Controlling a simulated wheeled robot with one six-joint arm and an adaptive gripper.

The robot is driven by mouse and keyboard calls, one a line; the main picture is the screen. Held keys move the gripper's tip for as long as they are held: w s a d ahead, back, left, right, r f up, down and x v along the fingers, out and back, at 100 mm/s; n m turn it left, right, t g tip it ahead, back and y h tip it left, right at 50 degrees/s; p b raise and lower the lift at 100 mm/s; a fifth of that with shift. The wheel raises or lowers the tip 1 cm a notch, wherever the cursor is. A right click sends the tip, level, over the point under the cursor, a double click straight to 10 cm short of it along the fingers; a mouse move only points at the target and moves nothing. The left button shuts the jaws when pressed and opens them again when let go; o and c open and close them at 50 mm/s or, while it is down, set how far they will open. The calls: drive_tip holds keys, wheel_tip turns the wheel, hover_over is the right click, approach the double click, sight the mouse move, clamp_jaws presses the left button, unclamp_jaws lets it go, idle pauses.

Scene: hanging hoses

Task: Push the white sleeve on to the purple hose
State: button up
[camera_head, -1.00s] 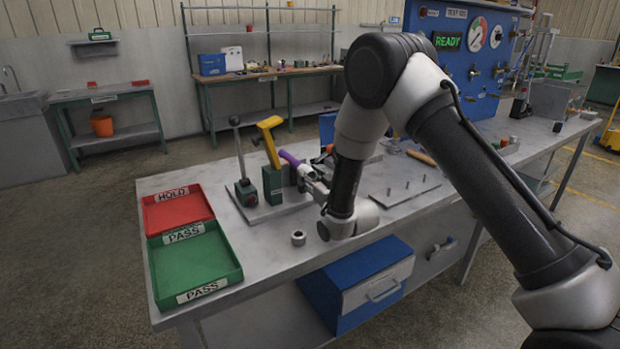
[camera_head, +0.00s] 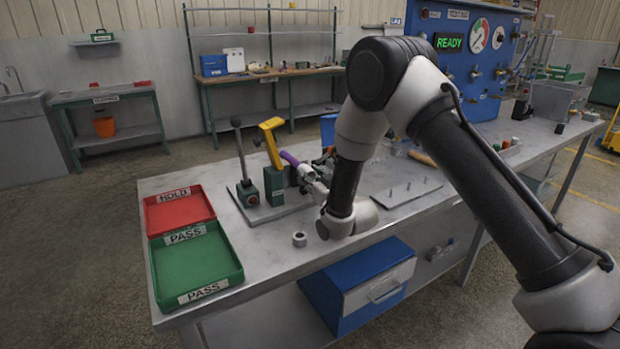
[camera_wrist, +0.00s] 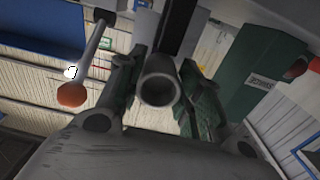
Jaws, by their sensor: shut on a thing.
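The purple hose (camera_head: 289,158) points from the clamp stand toward my gripper in the head view. My gripper (camera_head: 311,178) is at its near end, partly hidden by my wrist. It is shut on a pale, ring-ended tube, which appears to be the white sleeve (camera_head: 305,171). In the wrist view the open round end of the sleeve (camera_wrist: 158,88) faces the camera between the two fingers (camera_wrist: 158,100). The sleeve lines up with the hose in the head view. How far it sits over the hose is hidden.
The stand has a yellow-handled clamp (camera_head: 271,140) and a black lever (camera_head: 241,155) beside the hose. A loose grey ring (camera_head: 299,239) lies on the bench. Red (camera_head: 179,207) and green (camera_head: 196,265) trays stand at left. A pegged plate (camera_head: 408,191) lies at right.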

drive_tip(key=shift+w+a, duration=0.15)
drive_tip(key=shift+w, duration=0.1)
drive_tip(key=shift+w, duration=0.1)
drive_tip(key=shift+c, duration=0.8)
drive_tip(key=o, duration=1.2)
drive_tip(key=shift+a, duration=0.1)
drive_tip(key=shift+c, duration=0.2)
